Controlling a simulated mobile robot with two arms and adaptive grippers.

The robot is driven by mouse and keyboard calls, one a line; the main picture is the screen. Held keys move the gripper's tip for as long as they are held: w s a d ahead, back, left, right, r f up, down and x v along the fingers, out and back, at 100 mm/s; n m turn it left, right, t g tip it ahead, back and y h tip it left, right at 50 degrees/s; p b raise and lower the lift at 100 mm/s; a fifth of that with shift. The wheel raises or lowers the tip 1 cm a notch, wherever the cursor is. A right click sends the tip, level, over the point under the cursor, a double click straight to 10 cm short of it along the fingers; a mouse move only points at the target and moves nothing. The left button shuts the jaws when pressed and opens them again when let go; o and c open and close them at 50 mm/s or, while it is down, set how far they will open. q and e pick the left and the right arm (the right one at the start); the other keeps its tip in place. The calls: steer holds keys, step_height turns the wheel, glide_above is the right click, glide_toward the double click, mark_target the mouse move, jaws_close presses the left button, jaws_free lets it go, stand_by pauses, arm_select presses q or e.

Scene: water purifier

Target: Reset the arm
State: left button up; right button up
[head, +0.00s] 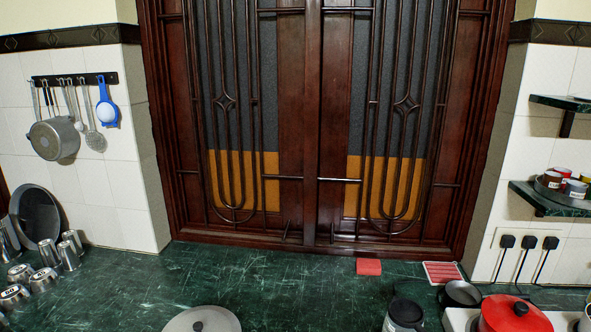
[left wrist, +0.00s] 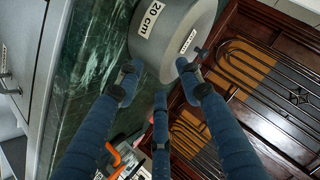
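My left gripper (left wrist: 158,80) shows in the left wrist view as three long blue fingers with dark joints. The fingers are spread apart with a wide gap between the tips, so it is open. A grey round metal vessel (left wrist: 172,45) with a white "20 cm" label lies past the fingertips. Two tips overlap its edge in the picture, and I cannot tell whether they touch it. Nothing is clearly gripped. Neither gripper shows in the head view, and my right gripper is in no view.
The green marble counter (head: 270,275) is mostly clear in the middle. A silver lid (head: 180,321) is at its front edge. A red lid (head: 540,320), a black pan (head: 460,294) and a red block (head: 368,267) are right. Steel cups (head: 68,256) stand left. A wooden window (head: 312,120) closes the back.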

arm_select(q)
steer(key=s+f+n+g, duration=0.2)
steer(key=s+f+g, duration=0.3)
steer(key=s, duration=0.5)
steer(key=s+f+n+g, duration=0.3)
steer(key=s+f, duration=0.4)
steer(key=s, duration=0.3)
step_height(320, 180, down, 26)
steer(key=s+g, duration=0.1)
steer(key=s, duration=0.1)
steer(key=s+a+f+g, duration=0.1)
steer(key=s+a+f, duration=0.2)
steer(key=s+f, duration=1.3)
steer(key=shift+s+m, duration=0.25)
steer(key=shift+m, duration=0.15)
steer(key=shift+a, duration=0.1)
